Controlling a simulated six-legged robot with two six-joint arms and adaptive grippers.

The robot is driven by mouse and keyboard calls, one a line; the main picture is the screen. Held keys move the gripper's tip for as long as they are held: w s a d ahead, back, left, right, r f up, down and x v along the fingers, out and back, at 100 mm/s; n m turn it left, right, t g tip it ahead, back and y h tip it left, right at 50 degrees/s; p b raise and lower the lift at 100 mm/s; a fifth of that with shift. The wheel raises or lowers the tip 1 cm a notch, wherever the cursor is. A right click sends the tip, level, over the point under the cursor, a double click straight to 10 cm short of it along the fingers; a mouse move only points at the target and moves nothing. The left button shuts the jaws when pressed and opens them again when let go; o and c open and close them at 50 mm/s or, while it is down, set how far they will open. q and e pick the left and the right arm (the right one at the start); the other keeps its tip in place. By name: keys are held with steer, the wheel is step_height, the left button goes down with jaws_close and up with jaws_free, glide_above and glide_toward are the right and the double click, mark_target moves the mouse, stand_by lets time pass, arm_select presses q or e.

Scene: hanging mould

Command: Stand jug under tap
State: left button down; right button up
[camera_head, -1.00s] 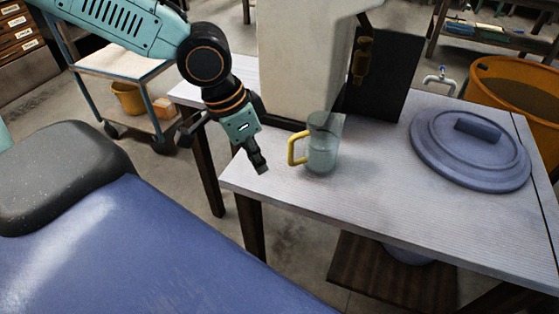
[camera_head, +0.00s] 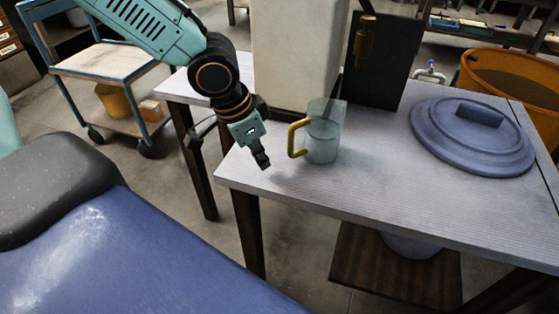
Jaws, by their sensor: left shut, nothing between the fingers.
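A clear greenish jug (camera_head: 323,140) with a yellow handle stands upright on the pale table (camera_head: 390,190), near its front left part. Its handle points left, toward my left gripper. A brass tap (camera_head: 365,42) shows at the top, in front of a dark panel and to the right of the large pale block. The jug stands in front of the tap and to its left. My left gripper (camera_head: 262,163) is shut and empty, pointing down just left of the handle and apart from it. My right gripper is not in view.
A blue-grey round lid (camera_head: 470,145) lies on the table's right side. An orange tub (camera_head: 512,80) stands behind it. The pale block (camera_head: 295,60) rises at the table's back. A trolley (camera_head: 95,65) stands at the back left. The table between jug and lid is clear.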

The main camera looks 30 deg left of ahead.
mark_target(313, 136)
arm_select(q)
steer(key=shift+x, duration=1.1)
steer(key=shift+w+d+r, duration=0.25)
steer(key=shift+r, duration=0.15)
steer(key=shift+w+d+p, duration=0.15)
steer(key=shift+w+p, duration=0.35)
steer(key=shift+p, duration=0.2)
steer(key=shift+w+d+r+p, duration=0.1)
steer(key=shift+w+p, duration=0.05)
steer(key=shift+p, duration=0.2)
steer(key=shift+w+d+p, duration=0.45)
steer(key=shift+w+p, duration=0.15)
steer(key=shift+w, duration=0.15)
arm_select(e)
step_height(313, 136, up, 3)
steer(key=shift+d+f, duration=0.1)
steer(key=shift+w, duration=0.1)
